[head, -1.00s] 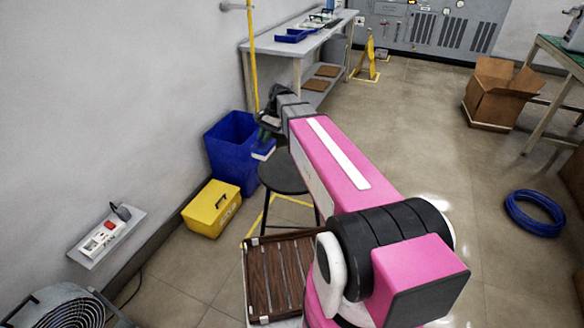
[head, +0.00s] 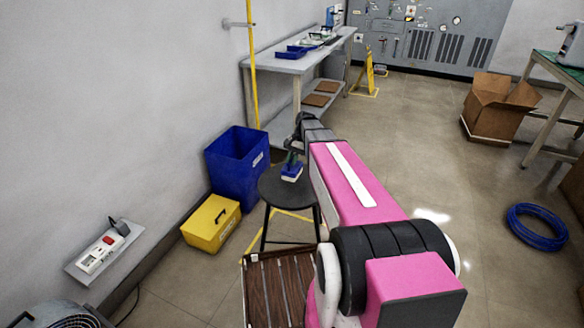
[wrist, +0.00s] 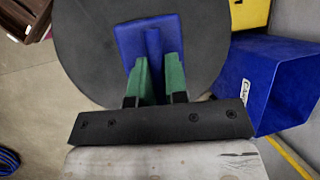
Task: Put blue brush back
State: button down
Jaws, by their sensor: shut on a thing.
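My gripper (wrist: 153,85) is shut on the blue brush (wrist: 151,36). In the wrist view its green fingers close on the brush's upright blue grip, with the flat blue base beyond. In the head view the brush (head: 291,173) shows blue with a pale lower edge, over the round black stool (head: 283,190). I cannot tell whether it touches the stool top. My gripper also shows in the head view (head: 291,160), partly hidden by dark arm parts.
A blue bin (head: 235,165) stands left of the stool, and a yellow box (head: 210,222) is beside it. A grey workbench (head: 330,52) with a blue tray (head: 290,52) is behind. A brown slatted rack (head: 272,290) is in front. Open floor lies to the right.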

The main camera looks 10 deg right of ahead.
jog(key=shift+f, duration=1.95)
jog(key=c, duration=1.1)
grip_release()
jog(key=shift+c, duration=0.2)
jog(key=v, duration=1.2)
jog(key=s+a+f+n+t+h, duration=0.1)
jog(key=s+a+f+n+h, duration=0.1)
jog(key=s, duration=0.8)
jog(key=s+a+f+n+t+h, duration=0.1)
jog(key=s+a+f+n+h, duration=0.1)
jog(key=s+f+n, duration=0.2)
jog(key=s+f, duration=0.3)
jog(key=s, duration=0.3)
jog(key=shift+s+a+f+t, duration=0.2)
jog(key=shift+s+a+t, duration=0.1)
jog(key=shift+s, duration=0.05)
